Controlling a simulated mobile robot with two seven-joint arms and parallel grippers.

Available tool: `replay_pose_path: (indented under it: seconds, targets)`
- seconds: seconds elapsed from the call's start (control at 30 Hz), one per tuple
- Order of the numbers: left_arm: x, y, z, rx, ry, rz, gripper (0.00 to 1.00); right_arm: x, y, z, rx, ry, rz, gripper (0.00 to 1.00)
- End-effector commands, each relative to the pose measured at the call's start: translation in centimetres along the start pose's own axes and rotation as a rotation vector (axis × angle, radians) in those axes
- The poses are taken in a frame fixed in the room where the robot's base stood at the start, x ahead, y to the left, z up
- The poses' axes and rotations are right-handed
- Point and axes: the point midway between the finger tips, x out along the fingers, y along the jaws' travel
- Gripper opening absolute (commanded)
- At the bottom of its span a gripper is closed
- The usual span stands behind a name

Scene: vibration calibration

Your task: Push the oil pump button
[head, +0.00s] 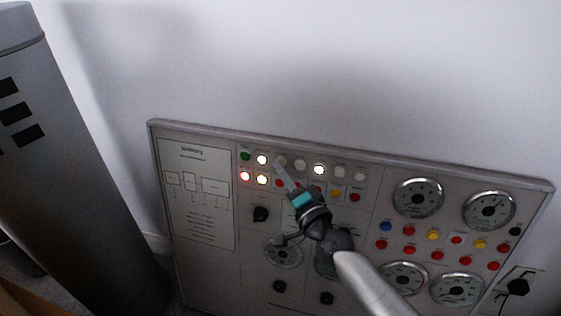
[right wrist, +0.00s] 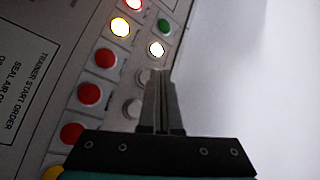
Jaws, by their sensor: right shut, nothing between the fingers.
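The grey control panel (head: 205,225) leans against the wall and carries rows of round buttons and lamps. No label reading oil pump is legible, so I cannot tell which button it is. My right gripper (head: 279,164) is shut and empty, its fingertips over the upper left button rows. In the right wrist view, the shut fingertips (right wrist: 161,74) are beside an unlit pale button (right wrist: 141,77), just below a lit white button (right wrist: 156,49). I cannot tell whether they touch the panel. A green button (right wrist: 165,26), a lit red button (head: 245,176) and a lit yellowish button (right wrist: 120,27) are nearby. My left gripper is not in view.
Unlit red buttons (right wrist: 90,93) line the adjacent row. Black knobs (head: 261,214) lie below the rows. Round gauges (head: 418,197) and more coloured buttons fill the panel's right side. A tall grey cylinder (head: 70,150) stands at the left. The white wall above the panel is clear.

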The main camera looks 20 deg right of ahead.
Motion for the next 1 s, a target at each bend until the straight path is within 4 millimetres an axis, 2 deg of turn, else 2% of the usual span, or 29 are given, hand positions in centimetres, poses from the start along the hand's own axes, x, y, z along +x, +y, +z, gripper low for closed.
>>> replay_pose_path:
  seconds: [0.17,0.7,1.0]
  targets:
    - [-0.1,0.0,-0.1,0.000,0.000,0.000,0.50,-0.1,-0.1,0.1,0.001,-0.001,0.001,0.00]
    - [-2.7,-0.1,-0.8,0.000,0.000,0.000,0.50,-3.4,-2.5,2.5,0.001,0.000,0.001,0.00]
    - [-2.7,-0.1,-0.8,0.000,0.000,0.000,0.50,-3.5,-2.5,2.6,0.000,0.000,0.000,0.00]
